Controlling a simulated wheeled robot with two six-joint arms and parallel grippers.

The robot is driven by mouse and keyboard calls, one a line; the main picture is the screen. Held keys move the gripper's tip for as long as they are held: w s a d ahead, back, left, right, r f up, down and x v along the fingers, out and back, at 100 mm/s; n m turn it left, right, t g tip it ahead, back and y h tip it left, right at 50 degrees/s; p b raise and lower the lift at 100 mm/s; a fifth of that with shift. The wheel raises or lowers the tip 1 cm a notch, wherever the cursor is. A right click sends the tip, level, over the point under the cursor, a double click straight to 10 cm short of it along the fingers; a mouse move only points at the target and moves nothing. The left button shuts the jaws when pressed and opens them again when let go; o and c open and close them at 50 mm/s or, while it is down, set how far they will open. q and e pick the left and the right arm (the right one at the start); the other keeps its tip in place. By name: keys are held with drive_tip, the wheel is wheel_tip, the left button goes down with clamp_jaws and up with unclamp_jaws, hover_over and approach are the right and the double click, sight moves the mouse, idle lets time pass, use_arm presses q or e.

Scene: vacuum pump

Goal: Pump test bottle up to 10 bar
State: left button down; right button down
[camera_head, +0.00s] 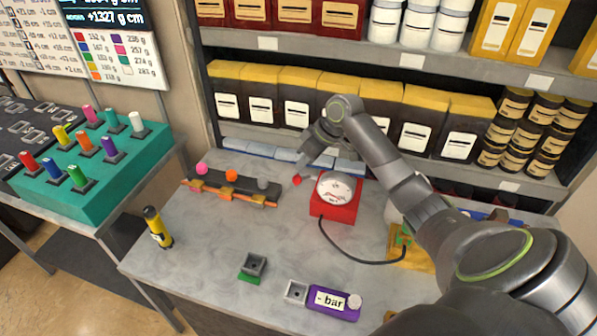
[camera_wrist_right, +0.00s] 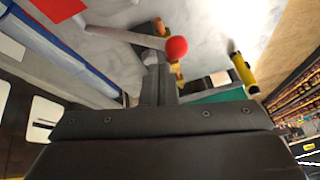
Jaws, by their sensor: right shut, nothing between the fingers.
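A red box with a round white dial gauge (camera_head: 335,190) stands near the back of the table. A lever with a red ball knob (camera_head: 297,180) sticks out to its left; the knob also shows in the wrist view (camera_wrist_right: 176,48). My right gripper (camera_head: 306,160) is shut and empty, just behind the knob; the fingers (camera_wrist_right: 158,88) look close to the lever, but I cannot tell if they touch. A black hose (camera_head: 350,256) runs from the gauge box to a yellow stand (camera_head: 408,258), partly hidden by my right arm. A purple "- bar" unit (camera_head: 333,304) lies in front. My left gripper is not in view.
A rail (camera_head: 232,196) with pink, orange and grey knobs lies left of the gauge. Stocked shelves (camera_head: 330,50) rise behind.

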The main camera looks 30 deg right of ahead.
drive_tip(key=s+a+f, duration=0.3)
drive_tip(key=a+f, duration=0.1)
drive_tip(key=f, duration=0.3)
drive_tip(key=shift+s+a, duration=0.25)
drive_tip(key=shift+s, duration=0.15)
idle(6.9)
